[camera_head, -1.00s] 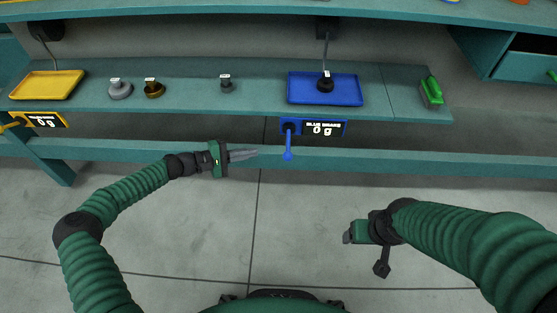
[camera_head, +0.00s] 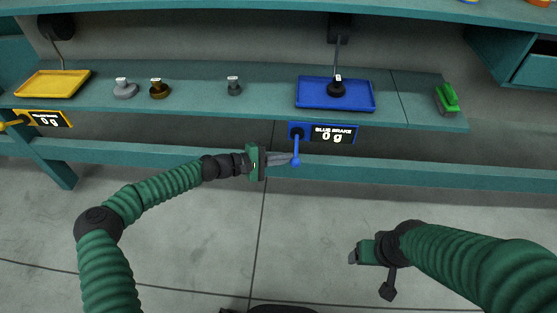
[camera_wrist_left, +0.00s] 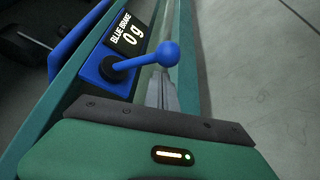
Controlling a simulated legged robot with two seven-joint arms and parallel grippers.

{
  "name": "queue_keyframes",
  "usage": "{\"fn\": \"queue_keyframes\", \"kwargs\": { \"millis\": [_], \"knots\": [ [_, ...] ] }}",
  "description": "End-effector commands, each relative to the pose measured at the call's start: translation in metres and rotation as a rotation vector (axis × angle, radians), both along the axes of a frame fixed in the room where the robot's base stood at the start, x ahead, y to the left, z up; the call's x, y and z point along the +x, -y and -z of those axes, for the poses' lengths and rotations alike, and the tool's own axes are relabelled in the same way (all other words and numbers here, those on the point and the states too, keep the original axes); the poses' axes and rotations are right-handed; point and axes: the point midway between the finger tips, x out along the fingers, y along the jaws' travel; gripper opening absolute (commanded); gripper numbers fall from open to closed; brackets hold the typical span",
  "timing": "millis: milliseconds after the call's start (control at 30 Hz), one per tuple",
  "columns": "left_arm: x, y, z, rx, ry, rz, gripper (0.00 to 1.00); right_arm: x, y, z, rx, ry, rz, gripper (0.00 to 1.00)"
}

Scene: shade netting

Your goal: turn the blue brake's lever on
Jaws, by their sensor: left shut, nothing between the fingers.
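The blue brake's lever (camera_head: 296,148) hangs straight down from the blue housing beside the display (camera_head: 334,134), which reads "BLUE BRAKE 0 g". In the left wrist view the lever (camera_wrist_left: 140,61) ends in a round knob (camera_wrist_left: 167,54) that overlaps the fingers. My left gripper (camera_head: 288,159) is shut and empty, its fingertips at the left side of the lever's lower end. It also shows in the left wrist view (camera_wrist_left: 162,85); whether the fingers touch the lever is unclear. My right gripper (camera_head: 355,255) is low, well away from the lever; its jaw opening is unclear.
The blue tray (camera_head: 312,103) with a dark weight (camera_head: 337,88) stands on the shelf above. A yellow tray (camera_head: 50,85), several weights and a green object (camera_head: 447,98) are along the shelf. A teal rail (camera_head: 400,170) runs below. The floor is clear.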

Motion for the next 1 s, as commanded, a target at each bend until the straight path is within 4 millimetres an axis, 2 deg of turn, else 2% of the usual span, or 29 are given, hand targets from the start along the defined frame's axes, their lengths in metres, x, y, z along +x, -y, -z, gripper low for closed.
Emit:
{"fn": "queue_keyframes", "kwargs": {
  "millis": [133, 467, 1000],
  "knots": [
    [-0.008, 0.001, -0.003, 0.001, 0.0, 0.0, 0.0, 0.0, 0.0, 0.004, 0.0, 0.0, 0.0, 0.72],
    [-0.009, 0.001, -0.004, 0.002, -0.002, 0.0, 0.0, 0.0, 0.0, 0.003, 0.0, 0.0, 0.0, 0.72],
    [-0.013, 0.001, -0.012, 0.001, -0.081, 0.001, 0.0, 0.0, 0.0, -0.022, 0.0, 0.0, 0.0, 0.72]
  ]
}}
